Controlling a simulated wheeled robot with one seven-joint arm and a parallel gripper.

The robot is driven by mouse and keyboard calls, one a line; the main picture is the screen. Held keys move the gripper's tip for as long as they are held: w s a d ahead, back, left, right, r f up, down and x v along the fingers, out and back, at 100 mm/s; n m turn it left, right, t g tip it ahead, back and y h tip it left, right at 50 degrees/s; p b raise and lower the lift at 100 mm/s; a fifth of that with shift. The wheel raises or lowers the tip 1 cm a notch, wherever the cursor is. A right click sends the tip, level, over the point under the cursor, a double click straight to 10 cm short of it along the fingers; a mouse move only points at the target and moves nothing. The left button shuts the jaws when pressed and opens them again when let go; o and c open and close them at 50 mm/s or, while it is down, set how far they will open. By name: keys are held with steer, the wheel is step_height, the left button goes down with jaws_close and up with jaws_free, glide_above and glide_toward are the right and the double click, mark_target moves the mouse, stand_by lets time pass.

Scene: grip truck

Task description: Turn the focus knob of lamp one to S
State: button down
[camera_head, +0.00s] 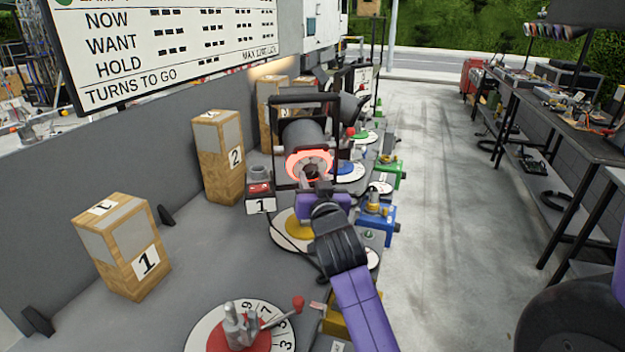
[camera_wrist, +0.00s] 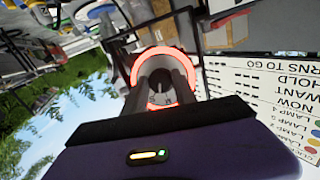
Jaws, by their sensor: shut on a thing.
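Lamp one (camera_head: 303,132) is a dark grey lamp in a black square yoke, with a bright red ring on the end facing me. Its focus knob (camera_wrist: 161,79) is the dark round part inside the red ring (camera_wrist: 139,66) in the wrist view. My gripper (camera_head: 312,184) reaches the lamp from the front. In the wrist view its two grey fingers (camera_wrist: 163,90) are shut on the knob, one on each side. The fingers hide part of the knob and its lower marks, so I cannot read its setting or find the S.
A box marked 1 (camera_head: 261,199) stands left of the lamp. Wooden blocks marked 1 (camera_head: 112,268) and 2 (camera_head: 211,176) stand further left. A numbered dial with a red centre (camera_head: 252,336) is in front. A board (camera_head: 130,72) hangs above.

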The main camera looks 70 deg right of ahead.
steer(key=m+t+y, duration=0.1)
steer(key=m+t, duration=0.1)
steer(key=m, duration=0.1)
steer(key=shift+s+d, duration=0.1)
steer(key=shift+s, duration=0.05)
stand_by(0.6)
steer(key=c, duration=1)
jaws_free()
steer(key=shift+s+a+f, duration=0.1)
steer(key=shift+s+a, duration=0.25)
steer(key=shift+a, duration=0.05)
steer(key=b+v, duration=0.1)
steer(key=v, duration=0.5)
steer(key=shift+s, duration=0.4)
